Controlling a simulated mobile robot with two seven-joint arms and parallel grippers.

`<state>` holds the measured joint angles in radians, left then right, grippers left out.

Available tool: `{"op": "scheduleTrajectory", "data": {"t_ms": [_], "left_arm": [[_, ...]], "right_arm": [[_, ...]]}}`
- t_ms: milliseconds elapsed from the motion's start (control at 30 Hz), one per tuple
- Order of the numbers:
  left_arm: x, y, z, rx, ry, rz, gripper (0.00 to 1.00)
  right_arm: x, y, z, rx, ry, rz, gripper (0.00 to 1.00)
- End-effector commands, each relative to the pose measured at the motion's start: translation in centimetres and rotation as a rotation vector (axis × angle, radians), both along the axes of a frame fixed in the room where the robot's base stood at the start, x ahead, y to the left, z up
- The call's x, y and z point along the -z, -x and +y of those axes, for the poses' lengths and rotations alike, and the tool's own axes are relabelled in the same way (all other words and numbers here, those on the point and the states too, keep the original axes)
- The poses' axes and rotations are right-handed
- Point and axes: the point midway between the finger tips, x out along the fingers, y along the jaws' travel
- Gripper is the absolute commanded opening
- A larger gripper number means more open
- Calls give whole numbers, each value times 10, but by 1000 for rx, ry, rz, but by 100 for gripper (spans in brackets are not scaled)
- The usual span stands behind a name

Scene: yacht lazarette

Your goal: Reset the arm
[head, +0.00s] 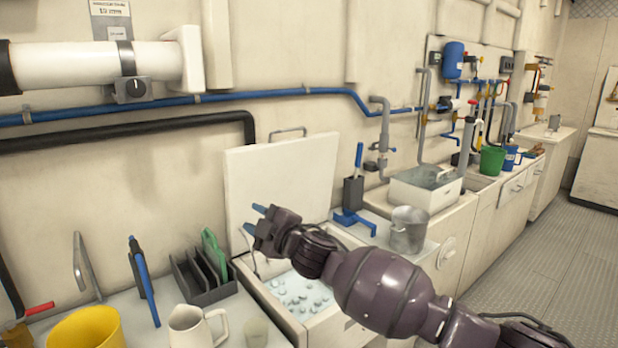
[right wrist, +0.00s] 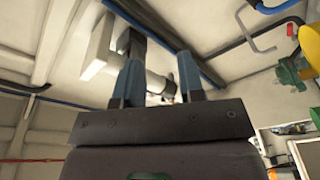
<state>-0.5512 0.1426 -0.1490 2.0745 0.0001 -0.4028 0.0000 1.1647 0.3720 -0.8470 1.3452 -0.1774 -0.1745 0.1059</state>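My right arm (head: 385,290) reaches in from the lower right of the head view. Its right gripper (head: 254,218) points left, with two blue fingers apart and nothing between them. In the right wrist view the two blue fingers of the gripper (right wrist: 160,62) also stand apart, with only background showing between them. The gripper is in front of a raised white lid (head: 282,175), above an open bin (head: 343,322) holding pale, ice-like pieces (head: 300,293). My left gripper is not in view.
A yellow bucket (head: 88,329), a white pitcher (head: 190,327) and a dark rack (head: 205,275) stand on the left counter. A metal pail (head: 408,230) stands right of the bin. Blue pipe (head: 290,92) runs along the wall. Grey floor (head: 560,260) is clear at right.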

Motion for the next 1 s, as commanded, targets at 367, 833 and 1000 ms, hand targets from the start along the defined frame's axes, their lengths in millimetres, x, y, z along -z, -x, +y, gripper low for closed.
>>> {"op": "scheduleTrajectory", "data": {"t_ms": [367, 833, 1000], "left_arm": [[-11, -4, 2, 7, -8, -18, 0], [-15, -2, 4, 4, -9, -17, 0], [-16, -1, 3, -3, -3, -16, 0]], "right_arm": [[58, 64, -62, 117, -250, 250, 36], [136, 145, -183, 359, -495, 508, 36], [167, 184, -231, 465, -565, 588, 36]]}}
